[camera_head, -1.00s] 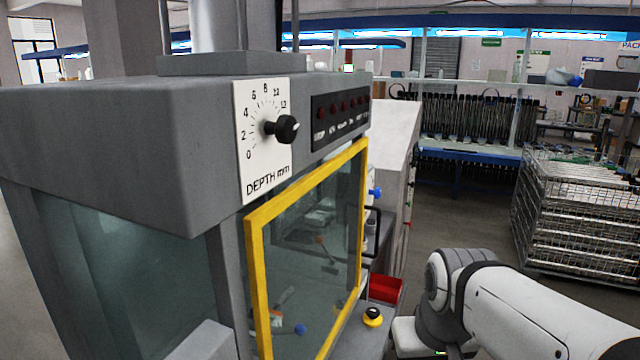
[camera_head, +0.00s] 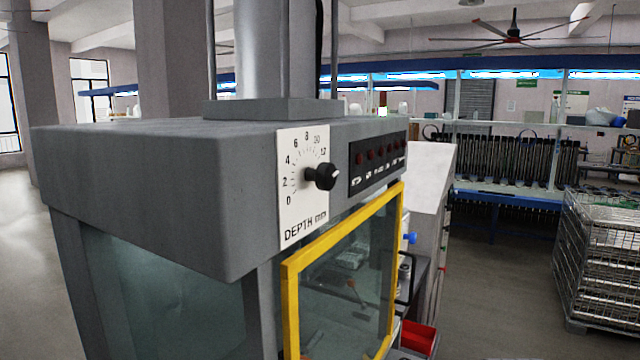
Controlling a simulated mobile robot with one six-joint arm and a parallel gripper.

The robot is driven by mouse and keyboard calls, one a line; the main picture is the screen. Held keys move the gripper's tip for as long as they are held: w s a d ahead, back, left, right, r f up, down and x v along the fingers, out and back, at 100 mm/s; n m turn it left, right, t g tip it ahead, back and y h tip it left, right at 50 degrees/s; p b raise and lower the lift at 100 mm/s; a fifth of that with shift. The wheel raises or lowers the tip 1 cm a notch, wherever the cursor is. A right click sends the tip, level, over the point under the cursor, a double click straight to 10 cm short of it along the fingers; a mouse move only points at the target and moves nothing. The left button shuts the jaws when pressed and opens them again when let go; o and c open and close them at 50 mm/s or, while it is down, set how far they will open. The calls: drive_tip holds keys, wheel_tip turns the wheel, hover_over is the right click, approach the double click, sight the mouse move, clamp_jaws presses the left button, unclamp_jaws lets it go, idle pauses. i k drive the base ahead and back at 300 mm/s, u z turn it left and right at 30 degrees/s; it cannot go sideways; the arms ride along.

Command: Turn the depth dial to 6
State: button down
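The depth dial is a black knob (camera_head: 321,177) on a white plate (camera_head: 303,215) marked "DEPTH mm". The plate carries an arc of numbers from 0 at lower left, through 2, 4, 6 and 8, to 12 at the upper right. It is fixed on the upper front of a grey machine (camera_head: 160,185). A small light mark shows on the right part of the knob, but which number it points to cannot be told at this angle. My gripper is not in view.
A dark panel with several red buttons (camera_head: 378,157) sits right of the dial. Below is a yellow-framed window (camera_head: 291,310). A red bin (camera_head: 418,337) is at lower right. A wire cage of metal parts (camera_head: 603,250) stands far right, with open floor (camera_head: 490,290) before it.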

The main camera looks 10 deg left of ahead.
sight(324, 176)
drive_tip(key=u, duration=0.55)
drive_tip(key=k, duration=1.4)
drive_tip(key=z, duration=0.5)
drive_tip(key=i, duration=1)
drive_tip(key=z, duration=0.1)
